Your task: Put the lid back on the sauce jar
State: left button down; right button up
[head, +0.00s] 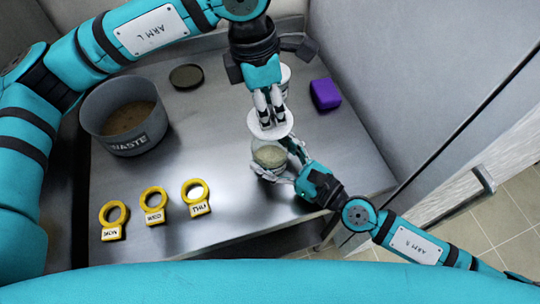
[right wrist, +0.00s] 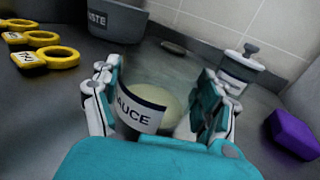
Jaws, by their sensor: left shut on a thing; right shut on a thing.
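The sauce jar (head: 268,157) is a clear glass jar with pale greenish contents, near the counter's front right. Its label reads "SAUCE", partly cut off, in the right wrist view (right wrist: 138,112). My right gripper (head: 281,162) is shut around the jar's sides, one finger on each side in the right wrist view (right wrist: 160,105). My left gripper (head: 267,117) points down, shut on a round white lid (head: 283,131). In the head view the lid overlaps the jar's far edge. The right wrist view shows no lid on the jar, so the lid appears held above it.
A grey WASTE pot (head: 133,145) with brown contents stands at left. A dark round disc (head: 186,77) lies behind it. Several yellow ring tags (head: 153,206) lie at front left. A purple block (head: 325,94) and a white canister (right wrist: 240,70) stand beyond the jar. The middle counter is clear.

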jog(key=c, duration=0.8)
pick_arm(q)
jog(key=shift+f, duration=2.5)
jog(key=shift+f, duration=0.1)
jog(key=shift+f, duration=0.8)
jog(key=shift+f, duration=0.65)
jog(key=c, duration=1)
grip_release()
jog(key=shift+c, duration=0.2)
jog(key=r, duration=0.4)
jog(key=a+r, duration=0.1)
jog(key=r, duration=0.7)
jog(key=shift+w+a, duration=0.1)
jog(key=shift+a, duration=0.3)
